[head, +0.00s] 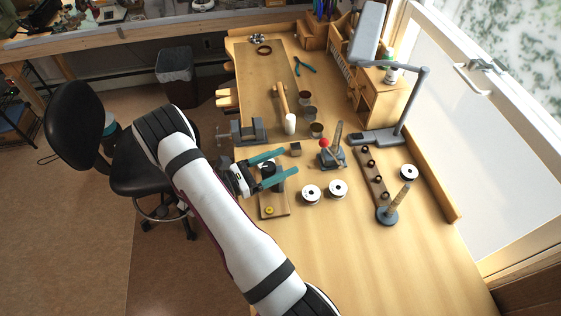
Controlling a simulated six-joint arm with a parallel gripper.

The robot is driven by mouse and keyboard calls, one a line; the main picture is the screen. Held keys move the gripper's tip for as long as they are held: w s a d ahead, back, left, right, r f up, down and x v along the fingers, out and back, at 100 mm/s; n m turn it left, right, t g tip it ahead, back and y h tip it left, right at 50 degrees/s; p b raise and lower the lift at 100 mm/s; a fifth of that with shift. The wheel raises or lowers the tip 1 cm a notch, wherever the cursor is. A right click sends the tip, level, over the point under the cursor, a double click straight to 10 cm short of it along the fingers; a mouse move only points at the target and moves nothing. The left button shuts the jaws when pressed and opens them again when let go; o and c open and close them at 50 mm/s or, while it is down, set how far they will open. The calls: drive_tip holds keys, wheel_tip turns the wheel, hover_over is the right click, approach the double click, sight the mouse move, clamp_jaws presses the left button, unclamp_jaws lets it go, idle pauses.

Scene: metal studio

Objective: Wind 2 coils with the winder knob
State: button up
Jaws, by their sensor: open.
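My gripper (289,163) has teal fingers spread apart, low over the wooden bench, with its tips pointing right. A small grey device (333,158) stands to the right of the fingertips; a red ball knob (324,143) and an upright rod (338,132) show on it, and it looks like the winder. The fingers appear apart from the red knob. No finished coil can be made out on the rod at this size. A wooden board (274,200) with a yellow disc (269,210) lies by my gripper, partly hidden by it; a black cylindrical piece (267,169) shows between the fingers.
White spools (311,193) stand in front of the device. A strip with dark rings (378,182), a tapered rod on a round base (386,214) and a lamp (375,137) are right. A vise (250,132), small block (295,149) and cups (316,129) lie beyond. The front bench is clear.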

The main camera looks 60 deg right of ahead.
clamp_jaws()
idle(0.3)
drive_tip(key=shift+g, duration=0.3)
drive_tip(key=m+g+y, duration=0.2)
drive_tip(key=m+g, duration=0.1)
drive_tip(key=s+m+g+y, duration=0.1)
drive_tip(key=y, duration=0.1)
drive_tip(key=shift+a+g, duration=0.35)
drive_tip(key=shift+g, duration=0.05)
drive_tip(key=shift+s+a+m+g+y, duration=0.1)
drive_tip(key=shift+a+m+g+y, duration=0.1)
drive_tip(key=shift+m+g+y, duration=0.65)
drive_tip(key=shift+s+a+m+g+y, duration=0.15)
drive_tip(key=shift+m+g+y, duration=0.25)
drive_tip(key=shift+m+y, duration=0.85)
drive_tip(key=shift+s+a+m+g+y, duration=0.1)
drive_tip(key=shift+a+m+g+y, duration=0.15)
drive_tip(key=shift+m+g+y, duration=0.8)
drive_tip(key=shift+n+t+y, duration=0.35)
drive_tip(key=shift+t+y, duration=0.05)
drive_tip(key=shift+y, duration=0.15)
unclamp_jaws()
